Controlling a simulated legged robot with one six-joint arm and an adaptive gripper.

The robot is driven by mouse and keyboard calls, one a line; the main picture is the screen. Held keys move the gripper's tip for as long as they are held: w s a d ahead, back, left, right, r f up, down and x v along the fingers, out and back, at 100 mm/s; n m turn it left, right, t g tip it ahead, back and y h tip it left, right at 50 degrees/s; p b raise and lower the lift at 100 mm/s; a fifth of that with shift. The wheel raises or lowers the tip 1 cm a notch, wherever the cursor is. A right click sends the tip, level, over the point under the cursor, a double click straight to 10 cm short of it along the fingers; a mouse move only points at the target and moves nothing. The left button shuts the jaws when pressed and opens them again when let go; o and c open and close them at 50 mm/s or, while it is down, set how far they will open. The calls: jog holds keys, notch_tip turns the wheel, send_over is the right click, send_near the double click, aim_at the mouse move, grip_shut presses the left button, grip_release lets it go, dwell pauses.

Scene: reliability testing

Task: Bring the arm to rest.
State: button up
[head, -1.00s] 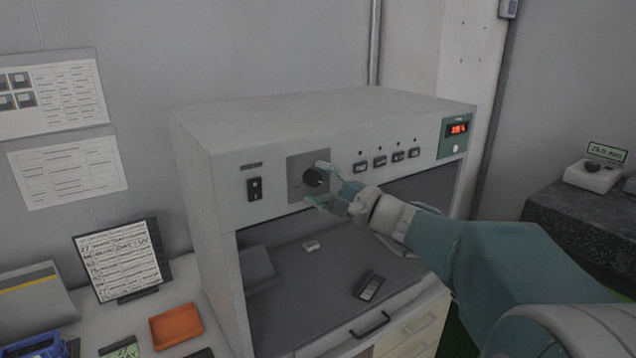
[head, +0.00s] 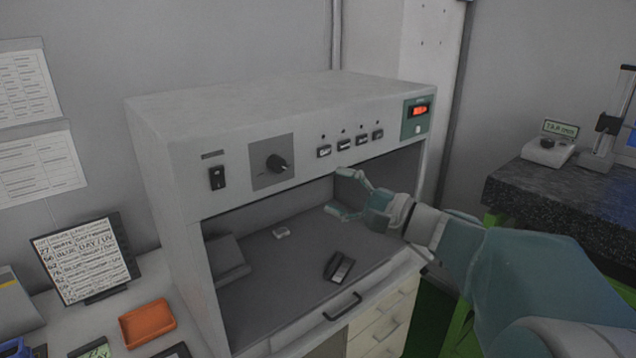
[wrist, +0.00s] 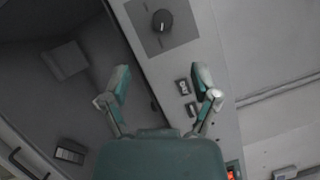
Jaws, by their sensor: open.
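My gripper (head: 343,192) is open and empty in the head view, in front of the light booth's opening, below and to the right of the black knob (head: 277,163). It touches nothing that I can see. My teal and white arm reaches in from the lower right. In the wrist view my gripper's two fingers (wrist: 162,92) are spread apart, with the booth's front panel (wrist: 205,60) beyond them. The knob also shows there (wrist: 162,20), at the top, clear of the fingers.
The grey booth (head: 250,115) has a rocker switch (head: 217,178), several buttons (head: 343,145) and a red display (head: 418,111). An orange tray (head: 148,323) is at left. A dark stone table (head: 545,195) stands right.

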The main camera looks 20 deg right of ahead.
jog(key=shift+s+d, duration=0.15)
jog(key=shift+s, duration=0.05)
dwell(0.3)
jog(key=s+a+f+n+g+h, duration=0.3)
jog(key=s+a+f+n+g, duration=0.55)
jog(key=a, duration=0.45)
jog(key=s+d+f+n+h, duration=0.5)
jog(key=s+f+h, duration=0.2)
jog(key=s+h, duration=0.2)
jog(key=shift+s+g, duration=0.35)
jog(key=shift+g, duration=0.1)
jog(key=shift+w+n, duration=0.1)
jog(key=shift+n, duration=0.15)
